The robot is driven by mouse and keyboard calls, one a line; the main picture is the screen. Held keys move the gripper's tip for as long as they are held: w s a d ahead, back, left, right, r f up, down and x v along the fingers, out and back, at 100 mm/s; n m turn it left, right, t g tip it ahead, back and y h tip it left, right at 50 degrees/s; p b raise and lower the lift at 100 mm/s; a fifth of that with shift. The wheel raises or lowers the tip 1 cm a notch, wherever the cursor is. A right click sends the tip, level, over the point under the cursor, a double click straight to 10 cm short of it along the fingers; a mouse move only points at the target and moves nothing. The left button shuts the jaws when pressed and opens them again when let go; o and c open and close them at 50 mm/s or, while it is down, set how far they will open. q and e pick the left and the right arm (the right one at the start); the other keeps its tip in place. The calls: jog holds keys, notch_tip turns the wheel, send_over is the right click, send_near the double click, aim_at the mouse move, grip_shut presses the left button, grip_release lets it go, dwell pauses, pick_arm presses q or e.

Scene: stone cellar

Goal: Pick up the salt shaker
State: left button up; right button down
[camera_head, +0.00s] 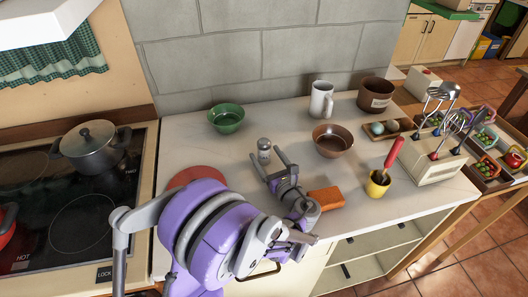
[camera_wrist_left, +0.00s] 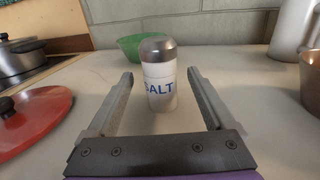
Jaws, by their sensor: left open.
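The salt shaker (camera_head: 264,151) stands upright on the pale counter. It is white with a grey metal cap and the blue word SALT, which reads clearly in the left wrist view (camera_wrist_left: 159,85). My left gripper (camera_head: 268,163) is open, and its fingers point at the shaker. In the left wrist view the two fingers (camera_wrist_left: 162,82) lie to either side of the shaker with a gap on each side. The shaker stands near the fingertips, and neither finger visibly touches it. My right gripper is not in view.
A green bowl (camera_head: 227,118) stands behind the shaker. A red lid (camera_head: 196,176) lies to the left, beside the stove. A stone wall (camera_head: 260,50) closes the back.

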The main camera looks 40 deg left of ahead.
pick_arm(q)
jog(key=x, duration=0.5)
jog(key=shift+w+a+p, duration=0.2)
jog(key=shift+a+p, duration=0.1)
jog(key=shift+c, duration=0.4)
grip_shut()
